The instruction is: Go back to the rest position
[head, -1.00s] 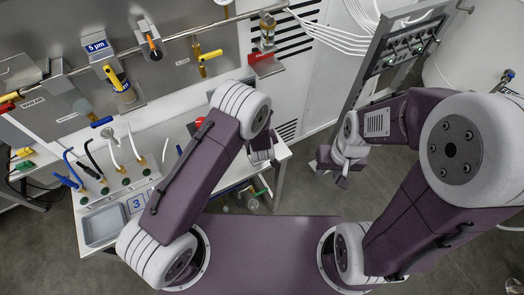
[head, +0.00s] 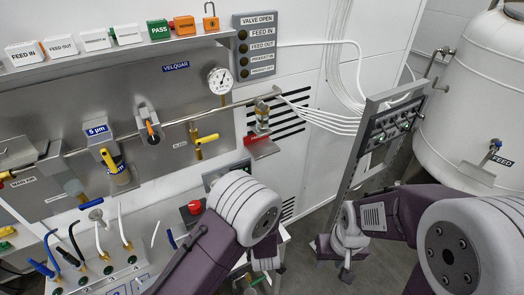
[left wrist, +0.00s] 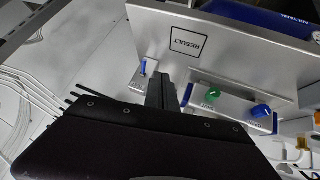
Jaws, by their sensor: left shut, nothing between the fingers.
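My left arm comes in from the lower left in the head view. My left gripper (head: 266,262) hangs below its pale wrist joint, partly hidden by it, in front of the white bench. In the left wrist view its dark fingers (left wrist: 163,92) are together and hold nothing, in front of a metal panel marked RESULT (left wrist: 188,40). My right gripper (head: 345,268) points down below its pale wrist, over the floor near the grey post. It is small there, and I cannot tell if its fingers are apart. Nothing is seen hanging from it.
The steel wall panel (head: 185,90) with valves and a pipe stands at the left. A red button (head: 194,207) and hose fittings (head: 95,262) are on the bench near my left arm. A grey switch post (head: 352,165) and a white tank (head: 475,110) stand at the right.

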